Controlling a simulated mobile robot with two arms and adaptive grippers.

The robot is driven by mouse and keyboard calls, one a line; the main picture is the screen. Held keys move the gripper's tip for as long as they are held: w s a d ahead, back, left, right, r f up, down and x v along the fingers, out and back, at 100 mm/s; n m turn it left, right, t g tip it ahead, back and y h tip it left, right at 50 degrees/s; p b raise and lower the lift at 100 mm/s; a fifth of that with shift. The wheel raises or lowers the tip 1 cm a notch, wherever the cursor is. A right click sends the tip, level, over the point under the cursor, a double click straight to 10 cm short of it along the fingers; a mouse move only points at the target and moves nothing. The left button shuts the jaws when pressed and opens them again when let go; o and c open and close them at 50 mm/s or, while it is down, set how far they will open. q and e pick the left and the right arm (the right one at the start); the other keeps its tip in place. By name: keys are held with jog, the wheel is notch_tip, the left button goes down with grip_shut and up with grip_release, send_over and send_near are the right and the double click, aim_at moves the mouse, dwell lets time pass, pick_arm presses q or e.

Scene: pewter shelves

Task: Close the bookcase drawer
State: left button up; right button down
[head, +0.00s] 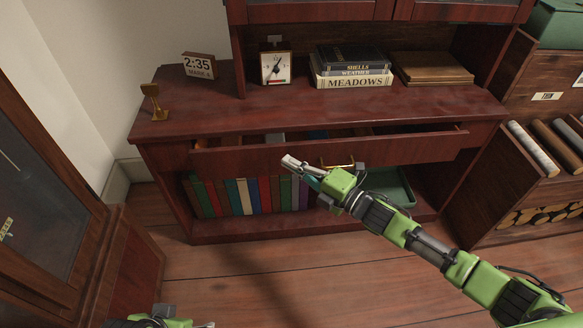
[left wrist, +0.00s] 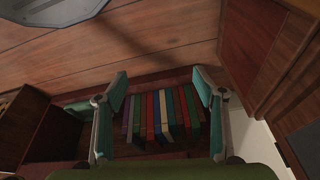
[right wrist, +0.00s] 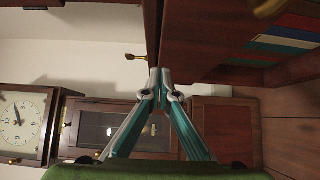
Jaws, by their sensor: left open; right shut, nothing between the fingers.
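The bookcase drawer (head: 245,158) is a wide dark red wooden drawer below the desk top. It is pulled partly out, and items show inside through the gap. Its brass handle (head: 340,165) is partly hidden behind my right arm. My right gripper (head: 287,160) is shut and empty, its tips at the drawer front near the middle; I cannot tell whether they touch. It also shows shut in the right wrist view (right wrist: 160,76). My left gripper (left wrist: 160,82) is open and empty, facing the lower shelf's books; only part of it shows at the head view's bottom edge.
Coloured books (head: 245,195) and a green tray (head: 395,190) stand on the lower shelf. A dark cabinet (head: 50,215) is at left. Floor (head: 270,270) in front is clear.

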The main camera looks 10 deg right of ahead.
pick_arm(q)
jog(key=s+p+x, duration=0.1)
jog(key=x, duration=0.4)
pick_arm(e)
jog(key=v, duration=1)
jog(key=b, duration=0.6)
send_near(256, 149)
jog(key=x, duration=0.5)
jog(key=shift+a+f, duration=0.1)
jog(key=shift+a, duration=0.2)
pick_arm(q)
jog(key=w+d+r+t+h, duration=0.1)
jog(key=w+d+r+t, duration=0.1)
jog(key=w+r+t, duration=0.2)
jog(key=w+d+r+t+h, duration=0.1)
jog(key=w+d+r+t, duration=0.2)
jog(key=w+r, duration=0.4)
jog(key=shift+w+r+t, duration=0.4)
jog(key=shift+w+t, duration=0.2)
jog(key=shift+w, duration=0.95)
pick_arm(e)
jog(key=shift+w, duration=0.2)
jog(key=shift+w, duration=0.1)
